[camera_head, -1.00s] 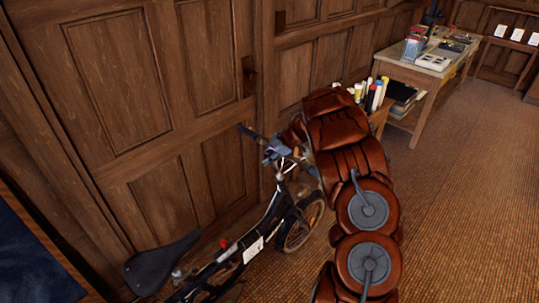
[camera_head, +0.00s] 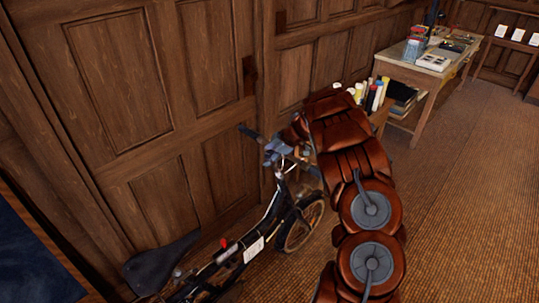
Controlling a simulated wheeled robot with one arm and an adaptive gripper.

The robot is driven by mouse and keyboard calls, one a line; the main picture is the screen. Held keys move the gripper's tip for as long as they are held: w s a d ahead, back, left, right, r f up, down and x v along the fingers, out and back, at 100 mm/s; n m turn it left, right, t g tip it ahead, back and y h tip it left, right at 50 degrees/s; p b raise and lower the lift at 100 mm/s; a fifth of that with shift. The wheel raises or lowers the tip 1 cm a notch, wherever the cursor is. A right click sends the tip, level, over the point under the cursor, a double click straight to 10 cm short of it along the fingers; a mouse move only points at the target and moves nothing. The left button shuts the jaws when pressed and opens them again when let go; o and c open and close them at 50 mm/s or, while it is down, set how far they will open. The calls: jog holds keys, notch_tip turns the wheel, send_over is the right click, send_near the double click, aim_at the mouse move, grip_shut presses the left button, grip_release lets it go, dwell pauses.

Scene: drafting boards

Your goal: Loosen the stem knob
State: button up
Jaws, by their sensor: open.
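A dark folding bicycle (camera_head: 257,228) stands by the panelled wall, with its black saddle (camera_head: 160,263) at the lower left. Its handlebar has a dark grip (camera_head: 248,131) on the left, and the stem (camera_head: 280,188) runs down towards the front wheel (camera_head: 303,222). I cannot pick out the stem knob; it is too small or hidden by my gripper and arm. My gripper (camera_head: 275,151), grey-blue, is at the handlebar by the top of the stem. Its fingers are small and partly hidden here; they are open, and I cannot tell whether they touch the bicycle.
The wooden wall (camera_head: 105,75) is close behind the bicycle. A low wooden holder with rolled tubes (camera_head: 372,95) stands just behind my arm. A table (camera_head: 428,68) with books and supplies is farther back. A dark blue board (camera_head: 28,268) is at lower left. Carpet on the right is clear.

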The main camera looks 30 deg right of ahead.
jog(key=v, duration=1.2)
dwell(0.6)
